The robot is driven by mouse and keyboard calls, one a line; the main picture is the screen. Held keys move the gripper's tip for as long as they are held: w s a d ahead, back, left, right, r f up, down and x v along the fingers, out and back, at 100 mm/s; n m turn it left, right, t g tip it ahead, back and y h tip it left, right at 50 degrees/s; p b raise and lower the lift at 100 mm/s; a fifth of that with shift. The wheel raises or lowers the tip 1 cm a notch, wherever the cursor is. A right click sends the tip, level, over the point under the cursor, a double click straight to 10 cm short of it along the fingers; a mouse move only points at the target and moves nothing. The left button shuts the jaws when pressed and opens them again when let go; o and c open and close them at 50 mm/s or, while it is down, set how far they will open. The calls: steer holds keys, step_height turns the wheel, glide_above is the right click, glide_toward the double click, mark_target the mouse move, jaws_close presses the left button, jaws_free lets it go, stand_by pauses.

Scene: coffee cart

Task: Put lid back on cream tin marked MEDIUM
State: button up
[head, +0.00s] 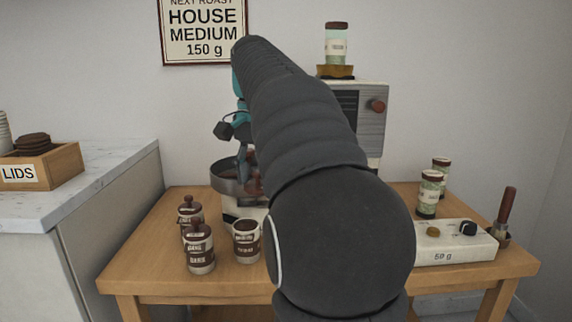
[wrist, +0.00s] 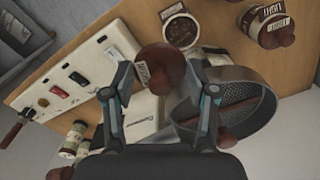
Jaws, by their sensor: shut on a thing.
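My gripper (wrist: 160,76) is shut on a brown round lid (wrist: 162,62), held between the two fingertips in the wrist view. In the head view my arm hides most of the gripper (head: 244,160), which is above the table by the round metal pan. An open cream tin with a brown band (head: 246,243) stands upright on the table, below and apart from the gripper; its label is too small to read. In the wrist view the open tin (wrist: 179,27) shows dark contents, just beyond the held lid.
Lidded tins stand left of the open one, one marked DARK (head: 200,250); one marked LIGHT (wrist: 267,24) shows in the wrist view. The round metal pan (head: 226,180) is close behind. A LIDS box (head: 60,165) sits left.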

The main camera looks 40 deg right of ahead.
steer(key=shift+w+a+f+n, duration=1.05)
steer(key=shift+w+a+n, duration=0.05)
steer(key=shift+w+a, duration=0.1)
steer(key=shift+w+d+f+n, duration=0.2)
steer(key=shift+w+f+n, duration=0.05)
steer(key=shift+n, duration=0.15)
steer(key=shift+d+f+b, duration=0.1)
steer(key=shift+f+b, duration=1.25)
steer(key=shift+f, duration=1.8)
steer(key=shift+p, duration=0.5)
steer(key=shift+f+p, duration=0.15)
steer(key=shift+p, duration=0.25)
steer(key=o, duration=1.5)
